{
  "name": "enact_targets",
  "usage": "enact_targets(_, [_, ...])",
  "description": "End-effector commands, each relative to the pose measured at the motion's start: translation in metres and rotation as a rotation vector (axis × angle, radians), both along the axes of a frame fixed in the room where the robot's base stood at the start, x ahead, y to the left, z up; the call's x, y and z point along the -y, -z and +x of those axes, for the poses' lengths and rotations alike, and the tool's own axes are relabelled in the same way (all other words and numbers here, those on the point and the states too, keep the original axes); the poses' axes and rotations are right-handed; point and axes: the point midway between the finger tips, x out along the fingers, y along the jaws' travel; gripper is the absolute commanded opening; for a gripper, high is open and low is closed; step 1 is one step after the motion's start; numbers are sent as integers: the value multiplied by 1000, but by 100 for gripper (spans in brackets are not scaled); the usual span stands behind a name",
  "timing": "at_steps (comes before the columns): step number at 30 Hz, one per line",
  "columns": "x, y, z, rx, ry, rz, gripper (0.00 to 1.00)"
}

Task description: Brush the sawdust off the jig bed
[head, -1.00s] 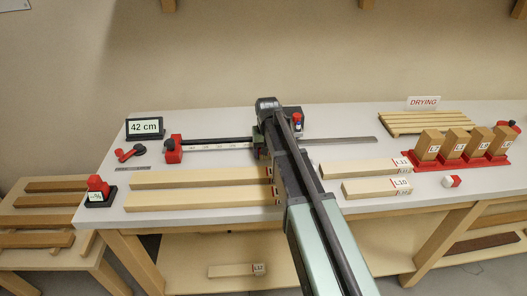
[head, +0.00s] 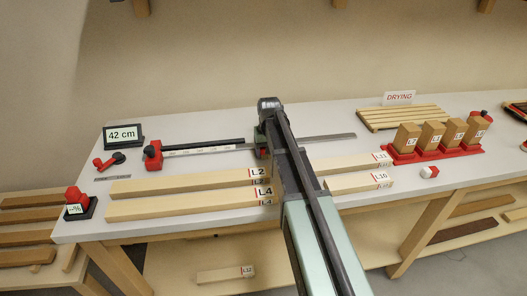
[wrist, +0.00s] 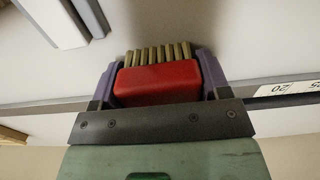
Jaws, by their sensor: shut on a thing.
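My gripper (wrist: 160,66) is shut on a red brush block (wrist: 158,84) with a row of tan bristles (wrist: 162,53), seen in the wrist view. The bristles point away from my wrist toward a pale surface. The jig (head: 205,149) is a long dark bar with a white scale, lying across the back of the bench in the head view. Its scale (wrist: 288,88) also shows right of the brush in the wrist view. My arm hides part of the jig and most of my gripper in the head view. I cannot make out sawdust or whether the bristles touch the bed.
Labelled boards (head: 185,205) lie left of my arm, others (head: 358,181) right of it. A red rack (head: 437,152) of wood blocks and a slatted drying rack (head: 402,117) stand at the right. A 42 cm display (head: 122,134) stands at the back left.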

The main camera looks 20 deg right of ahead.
Motion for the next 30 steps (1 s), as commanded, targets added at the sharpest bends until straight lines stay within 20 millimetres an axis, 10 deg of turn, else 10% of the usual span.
enact_targets(30, [-69, 1, 16, 0, -4, 2, 40])
